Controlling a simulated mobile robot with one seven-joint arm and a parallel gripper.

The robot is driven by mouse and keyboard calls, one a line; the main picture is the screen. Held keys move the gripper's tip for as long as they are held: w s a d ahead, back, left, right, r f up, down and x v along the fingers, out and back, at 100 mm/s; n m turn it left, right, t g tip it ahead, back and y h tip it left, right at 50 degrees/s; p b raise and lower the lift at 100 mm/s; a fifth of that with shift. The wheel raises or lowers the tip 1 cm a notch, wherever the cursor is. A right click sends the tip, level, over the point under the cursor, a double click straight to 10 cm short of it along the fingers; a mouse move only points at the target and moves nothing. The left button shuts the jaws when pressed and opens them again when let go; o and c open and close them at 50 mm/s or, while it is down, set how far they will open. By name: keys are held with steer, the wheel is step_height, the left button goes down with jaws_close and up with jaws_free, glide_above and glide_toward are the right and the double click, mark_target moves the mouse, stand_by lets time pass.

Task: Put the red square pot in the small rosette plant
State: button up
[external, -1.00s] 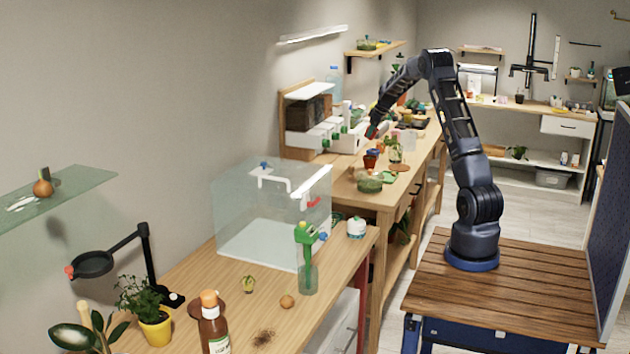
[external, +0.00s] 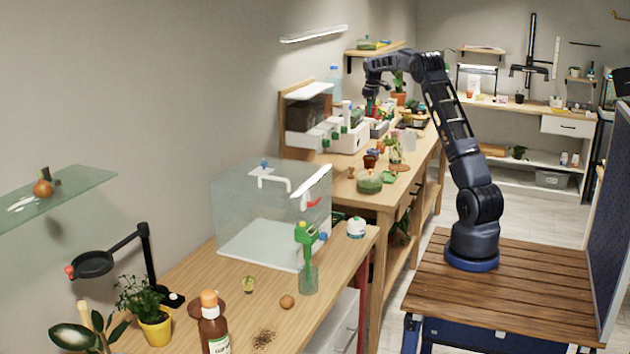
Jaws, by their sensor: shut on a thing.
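My gripper (external: 370,102) points down over the back of the long wooden bench, beside the white shelf unit. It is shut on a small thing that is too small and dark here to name. I cannot tell for sure which item is the red square pot. I cannot make out the small rosette plant among the small plants and pots crowded on that bench. A small dark pot with a reddish top (external: 371,159) stands near the bench's front end.
A green-filled glass bowl (external: 369,182) stands at the bench's front end. The white shelf unit (external: 308,113) stands against the wall. A clear tank (external: 240,215) sits on the nearer table. A wall shelf (external: 374,47) hangs behind my arm.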

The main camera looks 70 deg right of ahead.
steer(key=shift+d+r+g, duration=0.1)
steer(key=shift+r+g, duration=0.05)
steer(key=shift+g, duration=0.35)
step_height(320, 180, down, 20)
steer(key=shift+r, duration=0.2)
steer(key=shift+f, duration=0.45)
steer(key=o, duration=1.1)
step_height(320, 180, up, 13)
steer(key=a, duration=0.1)
steer(key=shift+w, duration=0.35)
